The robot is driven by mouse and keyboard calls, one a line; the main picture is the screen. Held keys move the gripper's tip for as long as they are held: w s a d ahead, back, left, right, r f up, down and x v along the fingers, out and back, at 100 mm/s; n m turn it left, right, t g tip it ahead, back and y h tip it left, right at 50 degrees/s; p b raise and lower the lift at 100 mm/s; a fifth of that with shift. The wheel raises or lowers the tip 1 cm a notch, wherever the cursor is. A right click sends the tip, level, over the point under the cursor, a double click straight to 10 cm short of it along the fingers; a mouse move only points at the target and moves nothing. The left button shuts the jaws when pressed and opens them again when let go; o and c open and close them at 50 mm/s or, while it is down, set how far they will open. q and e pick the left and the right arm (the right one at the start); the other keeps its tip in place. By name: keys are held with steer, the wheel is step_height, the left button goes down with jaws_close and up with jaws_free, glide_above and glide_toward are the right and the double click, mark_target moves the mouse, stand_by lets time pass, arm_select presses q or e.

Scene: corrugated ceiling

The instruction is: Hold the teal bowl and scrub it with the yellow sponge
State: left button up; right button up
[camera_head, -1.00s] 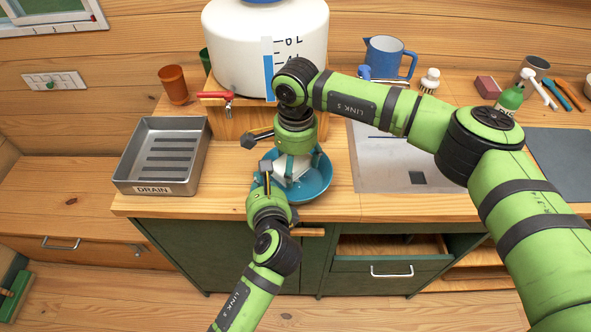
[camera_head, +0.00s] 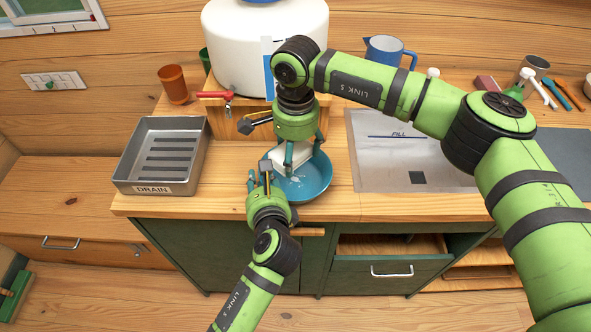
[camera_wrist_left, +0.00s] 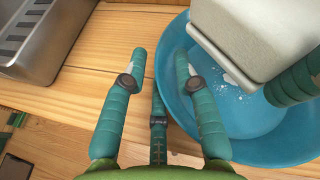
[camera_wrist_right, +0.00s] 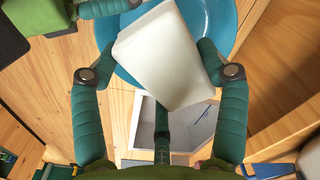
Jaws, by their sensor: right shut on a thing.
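The teal bowl (camera_head: 312,186) sits upright on the wooden counter, with white specks inside, also visible in the left wrist view (camera_wrist_left: 240,130). My right gripper (camera_head: 301,152) is shut on a pale, off-white block, apparently the sponge (camera_wrist_right: 160,60), and holds it tilted over the back left part of the bowl. Whether the block touches the bowl is unclear. My left gripper (camera_wrist_left: 158,72) is open at the bowl's left rim. One finger is outside over the wood and the other overlaps the rim, with a gap between them.
A metal drain tray (camera_head: 122,172) stands to the left. A white water tank (camera_head: 235,50) with a red-handled tap (camera_head: 222,96) stands behind the bowl. A sink basin (camera_head: 375,170) is to the right. A blue jug (camera_head: 385,50) and an orange cup (camera_head: 173,85) stand at the back.

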arm_select(q)
steer(key=shift+s, duration=0.1)
steer(key=v, duration=1.2)
steer(key=shift+f, duration=0.1)
